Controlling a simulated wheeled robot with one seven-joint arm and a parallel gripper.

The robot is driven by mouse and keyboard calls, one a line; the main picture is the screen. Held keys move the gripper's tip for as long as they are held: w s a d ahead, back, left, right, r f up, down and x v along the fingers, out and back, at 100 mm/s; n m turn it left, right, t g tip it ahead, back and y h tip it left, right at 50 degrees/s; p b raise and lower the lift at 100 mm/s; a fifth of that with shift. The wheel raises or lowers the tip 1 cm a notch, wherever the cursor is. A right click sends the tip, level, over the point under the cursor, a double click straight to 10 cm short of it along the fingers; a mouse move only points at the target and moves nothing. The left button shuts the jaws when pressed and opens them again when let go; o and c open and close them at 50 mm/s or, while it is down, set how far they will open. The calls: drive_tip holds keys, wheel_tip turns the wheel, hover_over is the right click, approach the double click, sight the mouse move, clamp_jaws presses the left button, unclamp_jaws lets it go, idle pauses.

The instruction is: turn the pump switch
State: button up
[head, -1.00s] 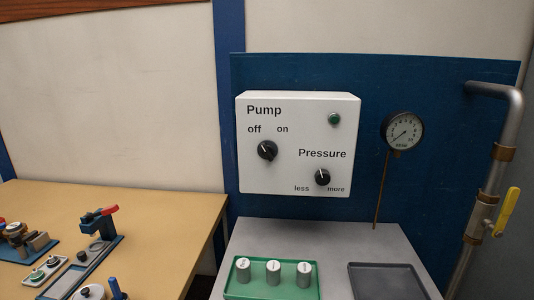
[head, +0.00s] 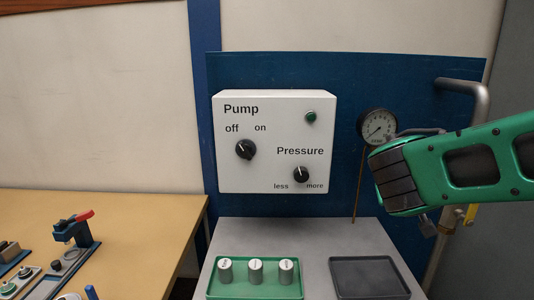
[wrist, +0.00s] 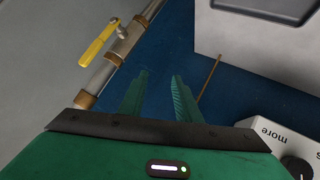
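The pump switch (head: 245,149) is a round black knob on the white control box (head: 274,181), below the word Pump. Its pale pointer mark leans up and left, towards "off". In the head view my green arm reaches in from the right, with its dark end right of the box and apart from the switch; the fingers cannot be made out there. In the wrist view my gripper (wrist: 160,76) has its two green fingers apart with nothing between them. The pump switch is not in the wrist view.
A pressure knob (head: 301,174) and a green lamp (head: 311,116) are on the same box. A gauge (head: 377,125) and a pipe with a yellow valve handle (wrist: 99,43) stand to the right. Below are a green tray (head: 255,292) with weights and an empty dark tray (head: 369,278).

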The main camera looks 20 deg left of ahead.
drive_tip(key=w+a+r+n+t+y, duration=0.1)
drive_tip(key=a+r+n+t+y, duration=0.15)
drive_tip(key=a, duration=1.35)
drive_tip(key=n+t+y, duration=0.5)
drive_tip(key=n+y, duration=0.1)
drive_tip(key=y, duration=0.1)
approach(243, 150)
drive_tip(key=shift+m+g, duration=0.25)
drive_tip(key=x, duration=0.9)
drive_tip(key=shift+r, duration=0.25)
clamp_jaws()
drive_tip(key=shift+a, duration=0.15)
